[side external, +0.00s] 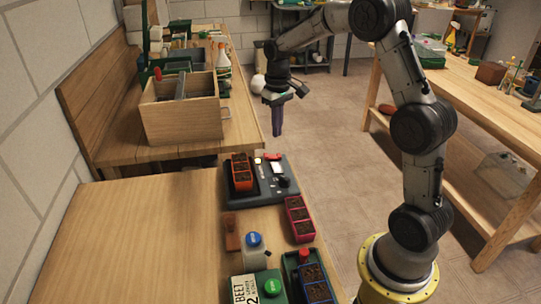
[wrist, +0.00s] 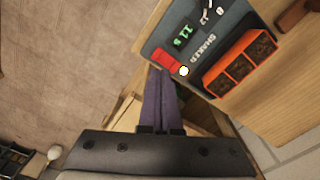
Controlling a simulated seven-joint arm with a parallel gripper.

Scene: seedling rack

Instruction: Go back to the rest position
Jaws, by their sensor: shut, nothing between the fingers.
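My gripper (side external: 277,132) hangs fingers down in the side view, in the air past the far end of the near table and beside the shaker. Its two purple fingers are together and hold nothing. In the wrist view the fingers (wrist: 160,88) also lie side by side. The dark shaker (side external: 262,193) sits on the table and carries an orange tray (side external: 241,170) of dark soil cells. The shaker (wrist: 215,45) and the orange tray (wrist: 240,62) also show in the wrist view, with a green display and a red part near the fingertips.
A pink-red tray (side external: 300,220) stands at the table's right edge. A blue-capped bottle (side external: 254,252), a green seed box (side external: 258,288) and a blue tray (side external: 316,285) are at the front. A wooden crate (side external: 182,112) stands on the back bench. The table's left is clear.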

